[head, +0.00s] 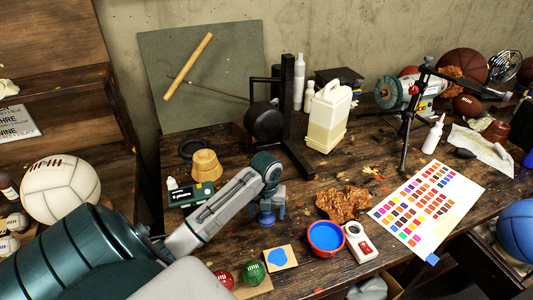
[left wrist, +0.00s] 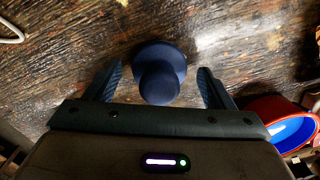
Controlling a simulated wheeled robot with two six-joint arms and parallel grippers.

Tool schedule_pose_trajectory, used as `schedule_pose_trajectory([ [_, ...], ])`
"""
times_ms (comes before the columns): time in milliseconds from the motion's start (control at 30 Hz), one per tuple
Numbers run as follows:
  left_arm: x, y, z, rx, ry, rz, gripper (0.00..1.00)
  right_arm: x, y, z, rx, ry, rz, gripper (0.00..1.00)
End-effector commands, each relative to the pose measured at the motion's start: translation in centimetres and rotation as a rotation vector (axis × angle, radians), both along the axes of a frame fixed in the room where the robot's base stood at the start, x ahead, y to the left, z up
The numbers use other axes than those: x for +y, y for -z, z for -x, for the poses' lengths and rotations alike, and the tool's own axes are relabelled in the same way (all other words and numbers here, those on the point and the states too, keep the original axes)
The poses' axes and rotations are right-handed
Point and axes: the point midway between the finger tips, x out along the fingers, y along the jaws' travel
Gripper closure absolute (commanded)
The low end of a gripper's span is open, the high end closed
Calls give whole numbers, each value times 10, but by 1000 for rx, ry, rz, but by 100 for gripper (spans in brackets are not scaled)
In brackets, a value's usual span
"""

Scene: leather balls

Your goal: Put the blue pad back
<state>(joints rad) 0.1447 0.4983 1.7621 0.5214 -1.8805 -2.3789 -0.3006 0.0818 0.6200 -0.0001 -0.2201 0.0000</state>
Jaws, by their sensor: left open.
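The blue pad (left wrist: 160,70), a dark blue round piece with a knob-like handle, stands on the wooden table between my left gripper's fingers in the left wrist view. In the head view it shows just under the gripper as a small blue shape (head: 267,217), partly hidden. My left gripper (head: 267,200) points down over it, open; its two fingers are apart on either side of the knob (left wrist: 159,88). I see a gap on both sides, so the pad is not gripped. My right gripper is not in view.
A red bowl of blue paint (head: 325,238) and a white device (head: 361,241) stand to the right. A tile with a blue patch (head: 280,258) and small balls (head: 253,272) lie in front. A crumpled brown piece (head: 344,203) and a colour chart (head: 426,206) lie further right.

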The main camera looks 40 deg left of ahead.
Motion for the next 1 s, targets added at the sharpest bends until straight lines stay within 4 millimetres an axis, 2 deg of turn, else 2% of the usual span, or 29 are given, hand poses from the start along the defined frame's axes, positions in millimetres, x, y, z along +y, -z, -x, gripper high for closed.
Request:
schedule_pose_trajectory([
  [200,1,-41,-1,-7,3,-6,23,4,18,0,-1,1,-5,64],
  [300,0,-72,0,-1,1,-2,23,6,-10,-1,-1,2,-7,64],
  [500,0,-98,0,1,0,-1,23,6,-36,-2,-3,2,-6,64],
  [700,0,-112,0,1,0,-1,23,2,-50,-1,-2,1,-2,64],
  [1000,0,-114,0,1,0,-1,23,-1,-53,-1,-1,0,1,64],
])
